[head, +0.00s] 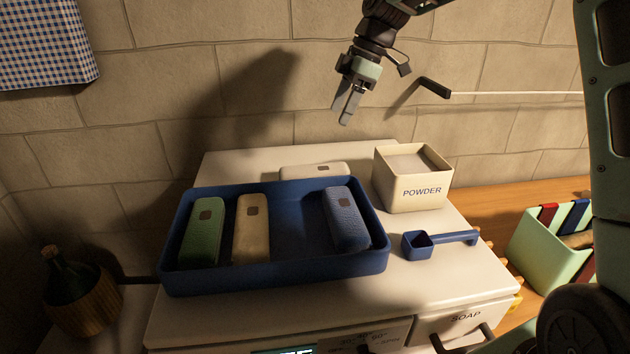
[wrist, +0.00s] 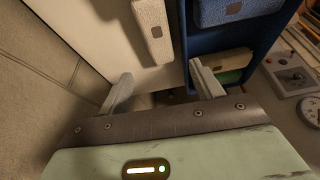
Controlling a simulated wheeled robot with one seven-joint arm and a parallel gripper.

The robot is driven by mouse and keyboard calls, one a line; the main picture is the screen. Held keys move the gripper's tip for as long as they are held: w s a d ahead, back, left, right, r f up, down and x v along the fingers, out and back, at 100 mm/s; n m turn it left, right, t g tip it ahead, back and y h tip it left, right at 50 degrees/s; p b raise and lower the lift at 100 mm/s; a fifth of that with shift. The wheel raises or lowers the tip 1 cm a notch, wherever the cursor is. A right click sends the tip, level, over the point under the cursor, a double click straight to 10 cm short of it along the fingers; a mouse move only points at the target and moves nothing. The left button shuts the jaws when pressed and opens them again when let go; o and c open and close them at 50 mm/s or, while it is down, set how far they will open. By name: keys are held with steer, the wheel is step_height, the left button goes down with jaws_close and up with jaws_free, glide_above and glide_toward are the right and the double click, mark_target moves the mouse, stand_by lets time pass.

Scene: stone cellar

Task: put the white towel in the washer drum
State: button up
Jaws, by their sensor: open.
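A white folded towel (head: 314,171) with a brown tag lies on the washer top (head: 236,165), behind the blue tray and partly hidden by it. In the wrist view, the white towel (wrist: 153,32) is at the top centre, beyond my fingers. My gripper (head: 346,108) is open and empty, in the air above the back of the washer, apart from the towel. Its two fingers also show in the wrist view (wrist: 160,76). Only the washer's top and upper front panel show; the drum is hidden.
The blue tray (head: 275,283) holds a green towel (head: 202,232), a cream towel (head: 251,228) and a blue towel (head: 345,220). Right of it are a powder box (head: 413,193) and a blue scoop (head: 418,246). A stone wall stands close behind.

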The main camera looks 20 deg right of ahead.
steer(key=p, duration=0.5)
glide_toward(316, 168)
steer(key=x, duration=0.5)
steer(key=shift+w+f, duration=0.15)
steer(key=shift+f, duration=0.05)
steer(key=p+x, duration=0.3)
steer(key=x, duration=0.1)
steer(key=shift+a+f, duration=0.1)
steer(key=shift+a, duration=0.15)
steer(key=shift+a+f, duration=0.1)
steer(key=shift+f, duration=0.4)
steer(key=shift+p, duration=0.3)
steer(key=c, duration=0.8)
steer(key=shift+c, duration=0.2)
step_height(316, 168, up, 10)
steer(key=b, duration=0.4)
steer(key=shift+b, duration=0.35)
